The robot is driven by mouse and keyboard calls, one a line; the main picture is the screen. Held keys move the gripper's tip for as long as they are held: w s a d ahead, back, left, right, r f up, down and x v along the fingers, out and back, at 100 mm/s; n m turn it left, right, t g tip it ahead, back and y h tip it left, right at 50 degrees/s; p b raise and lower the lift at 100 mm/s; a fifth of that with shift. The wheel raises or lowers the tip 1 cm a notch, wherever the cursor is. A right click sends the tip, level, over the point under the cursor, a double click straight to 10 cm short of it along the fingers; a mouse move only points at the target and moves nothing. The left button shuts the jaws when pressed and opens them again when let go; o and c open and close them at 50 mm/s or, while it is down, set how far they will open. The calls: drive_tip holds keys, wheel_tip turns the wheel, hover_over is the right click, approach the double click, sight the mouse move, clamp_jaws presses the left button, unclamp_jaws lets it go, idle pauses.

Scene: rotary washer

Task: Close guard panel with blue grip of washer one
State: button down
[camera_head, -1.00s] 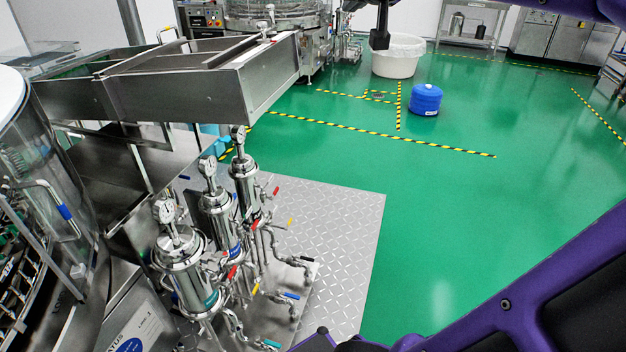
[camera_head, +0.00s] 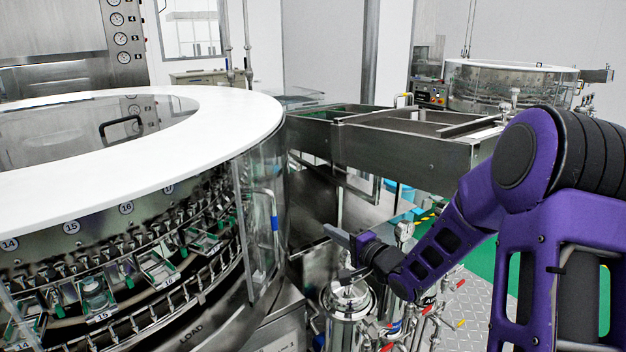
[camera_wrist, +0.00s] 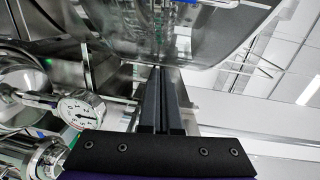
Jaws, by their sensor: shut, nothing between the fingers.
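Washer one (camera_head: 150,190) is the large round machine with a white top ring at the left of the head view. Its clear, curved guard panel (camera_head: 256,245) stands at the right end of the open front, with the lit racks bare to its left. The panel's handle carries a blue grip (camera_head: 275,224). My gripper (camera_head: 329,230) is to the right of the grip, apart from it, shut and empty. The wrist view shows its two dark fingers together (camera_wrist: 161,75), pointing towards a clear curved surface.
Steel filter housings with gauges (camera_head: 348,298) stand just below my gripper; a gauge (camera_wrist: 80,109) is close at its left in the wrist view. A steel conveyor trough (camera_head: 400,148) runs behind my arm. A second round machine (camera_head: 510,85) stands farther back.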

wheel_tip(320, 180, up, 5)
drive_tip(key=s+a+y, duration=0.1)
drive_tip(key=s+a, duration=0.2)
drive_tip(key=d+r+b+x, duration=0.1)
drive_tip(key=x, duration=1)
drive_tip(key=shift+s+a+f+b, duration=0.25)
drive_tip(key=shift+s+a+b, duration=0.05)
drive_tip(key=shift+s+a, duration=1)
drive_tip(key=shift+s, duration=0.15)
